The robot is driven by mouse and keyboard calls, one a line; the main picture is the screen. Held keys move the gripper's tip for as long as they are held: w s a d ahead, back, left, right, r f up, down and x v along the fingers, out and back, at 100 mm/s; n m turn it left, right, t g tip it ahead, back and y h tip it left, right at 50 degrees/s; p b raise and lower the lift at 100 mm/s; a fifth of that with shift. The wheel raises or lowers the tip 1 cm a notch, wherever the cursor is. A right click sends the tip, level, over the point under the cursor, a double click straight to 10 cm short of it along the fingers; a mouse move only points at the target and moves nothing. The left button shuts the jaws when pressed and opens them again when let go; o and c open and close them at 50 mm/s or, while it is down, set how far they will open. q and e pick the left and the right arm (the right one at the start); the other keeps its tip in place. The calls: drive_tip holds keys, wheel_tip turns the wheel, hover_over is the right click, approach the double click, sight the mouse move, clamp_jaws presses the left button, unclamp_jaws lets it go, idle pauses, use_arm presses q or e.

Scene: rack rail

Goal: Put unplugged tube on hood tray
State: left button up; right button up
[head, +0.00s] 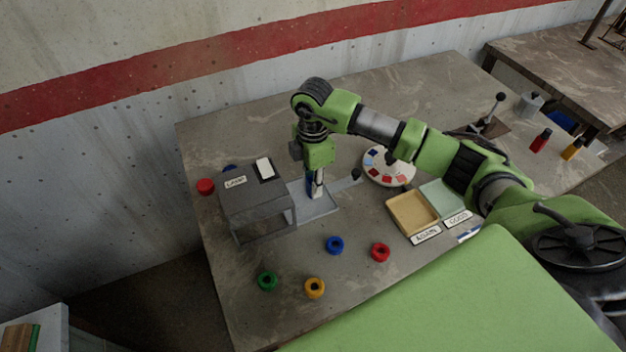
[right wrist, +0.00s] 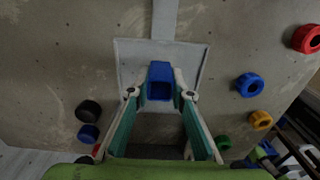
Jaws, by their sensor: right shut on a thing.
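My right gripper (head: 317,192) points down over the light grey hood tray (head: 328,208), which sticks out on the right of the grey hood box (head: 262,207). In the right wrist view, my right gripper (right wrist: 163,95) is shut on a blue-ended tube (right wrist: 160,72), with a green-lined finger on either side. The tube is at the tray (right wrist: 132,58); I cannot tell whether it touches the surface. In the head view the fingers hide most of the tube. My left gripper is not in view.
Blue (head: 335,245), red (head: 380,252), green (head: 267,281) and yellow (head: 315,287) rings lie in front. A round dish with coloured patches (head: 376,178), a tan tray (head: 402,222) and a pale green tray (head: 451,203) are right of the hood.

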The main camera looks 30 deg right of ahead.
drive_tip(key=shift+f, duration=0.4)
idle(0.5)
drive_tip(key=o, duration=1)
wheel_tip(320, 180, up, 8)
drive_tip(key=p, duration=0.5)
drive_tip(key=shift+p, duration=0.35)
